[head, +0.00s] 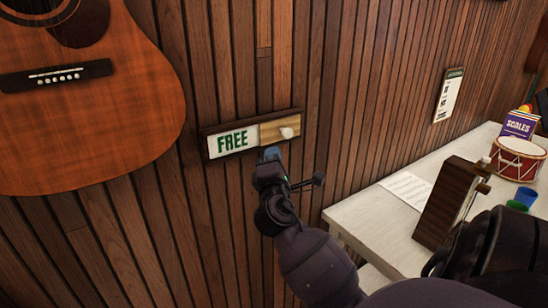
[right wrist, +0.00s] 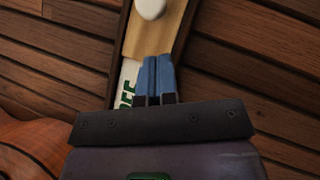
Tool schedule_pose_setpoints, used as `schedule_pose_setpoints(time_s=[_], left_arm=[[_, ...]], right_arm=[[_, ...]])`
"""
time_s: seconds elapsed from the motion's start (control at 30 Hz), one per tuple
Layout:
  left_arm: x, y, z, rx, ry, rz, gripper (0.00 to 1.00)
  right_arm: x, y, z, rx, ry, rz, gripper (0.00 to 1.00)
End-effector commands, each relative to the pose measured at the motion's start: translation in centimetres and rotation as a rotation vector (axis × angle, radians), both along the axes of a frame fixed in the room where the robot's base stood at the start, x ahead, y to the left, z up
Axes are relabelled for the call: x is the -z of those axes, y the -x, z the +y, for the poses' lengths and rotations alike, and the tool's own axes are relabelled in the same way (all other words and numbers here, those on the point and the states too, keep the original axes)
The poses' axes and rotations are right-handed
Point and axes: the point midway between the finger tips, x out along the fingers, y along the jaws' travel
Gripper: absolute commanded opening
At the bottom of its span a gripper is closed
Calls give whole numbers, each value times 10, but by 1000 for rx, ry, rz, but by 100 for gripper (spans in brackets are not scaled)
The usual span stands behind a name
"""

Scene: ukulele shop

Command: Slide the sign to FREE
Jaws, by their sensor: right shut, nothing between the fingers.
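The sign (head: 236,141) is mounted on the wood-panelled wall, with green FREE letters showing on its white left part. A light wooden slider (head: 270,131) with a white knob (head: 287,132) covers the right part of the sign. My right gripper (head: 271,154) is shut and empty, just below the slider and left of the knob. In the right wrist view its blue fingers (right wrist: 156,80) are together in front of the slider (right wrist: 152,38), with the knob (right wrist: 152,8) beyond the tips. I cannot tell whether the fingers touch the sign. My left gripper is not in view.
A guitar (head: 95,135) hangs on the wall to the left. A white table (head: 385,240) at the right holds a paper (head: 407,188), a dark wooden box, a drum (head: 517,158) and cups. A framed notice (head: 448,95) hangs above it.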

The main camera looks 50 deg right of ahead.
Motion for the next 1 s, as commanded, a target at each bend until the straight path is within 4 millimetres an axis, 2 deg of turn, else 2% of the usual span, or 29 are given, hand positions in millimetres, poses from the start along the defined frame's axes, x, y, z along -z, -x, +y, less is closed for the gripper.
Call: schedule_pose_setpoints(time_s=[0.23,0.5,1.0], left_arm=[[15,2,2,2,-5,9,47],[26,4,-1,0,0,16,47],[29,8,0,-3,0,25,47]], right_arm=[[20,35,35,0,-4,2,0],[31,60,61,0,-1,2,0],[31,67,68,0,0,0,0]])
